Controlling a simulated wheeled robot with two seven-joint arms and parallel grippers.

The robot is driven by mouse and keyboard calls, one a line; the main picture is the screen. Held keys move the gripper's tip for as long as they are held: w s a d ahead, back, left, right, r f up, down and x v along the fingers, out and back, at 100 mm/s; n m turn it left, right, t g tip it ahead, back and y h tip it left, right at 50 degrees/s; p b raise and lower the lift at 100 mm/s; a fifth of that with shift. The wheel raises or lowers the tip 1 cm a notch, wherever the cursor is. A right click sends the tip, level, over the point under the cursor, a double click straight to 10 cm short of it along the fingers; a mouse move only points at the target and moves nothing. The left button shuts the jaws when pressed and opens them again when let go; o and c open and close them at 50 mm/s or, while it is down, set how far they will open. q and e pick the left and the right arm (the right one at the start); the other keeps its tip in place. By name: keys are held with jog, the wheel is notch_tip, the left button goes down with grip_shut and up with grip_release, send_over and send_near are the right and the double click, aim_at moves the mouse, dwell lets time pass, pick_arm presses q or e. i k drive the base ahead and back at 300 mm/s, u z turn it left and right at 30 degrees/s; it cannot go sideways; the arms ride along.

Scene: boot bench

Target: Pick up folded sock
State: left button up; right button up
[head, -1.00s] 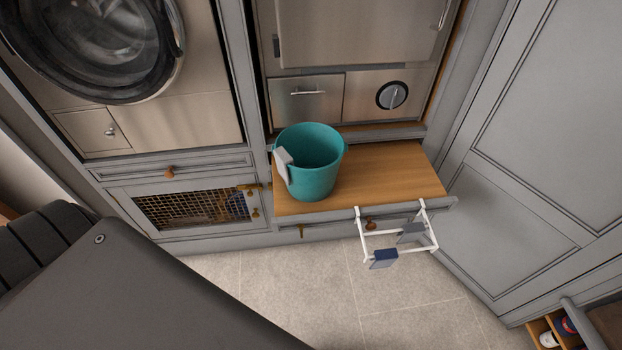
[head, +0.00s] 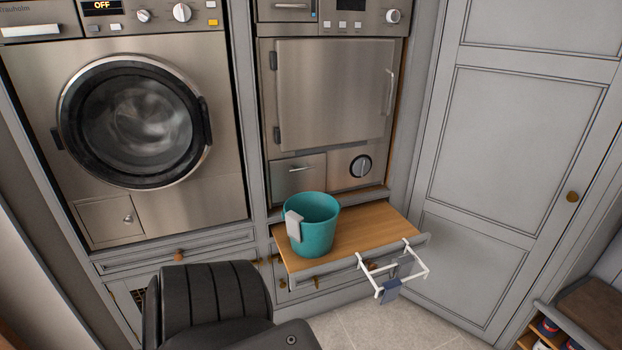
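I cannot clearly make out a folded sock. A small blue cloth item (head: 390,291) hangs over the front bar of a white rack (head: 425,267), and a grey item (head: 407,268) hangs on the rack's right part. Either could be a sock, but they are too small to tell. A pale grey-white folded piece (head: 294,226) hangs over the left rim of the teal bucket (head: 322,230). Neither of my grippers is in view.
The bucket stands on a pulled-out wooden shelf (head: 374,224), and the rack hooks over its front edge. A washing machine (head: 130,120) is at the left and a steel cabinet (head: 335,95) behind. A cubby with shoes (head: 548,327) is at lower right. Bare floor (head: 360,328) shows in front.

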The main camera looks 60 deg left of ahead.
aim_at(293, 219)
jog(key=u, duration=0.1)
jog(key=i, duration=1.2)
jog(key=u, duration=0.6)
jog(key=i, duration=1.15)
jog(key=u, duration=1.55)
jog(key=i, duration=0.75)
jog(key=u, duration=0.75)
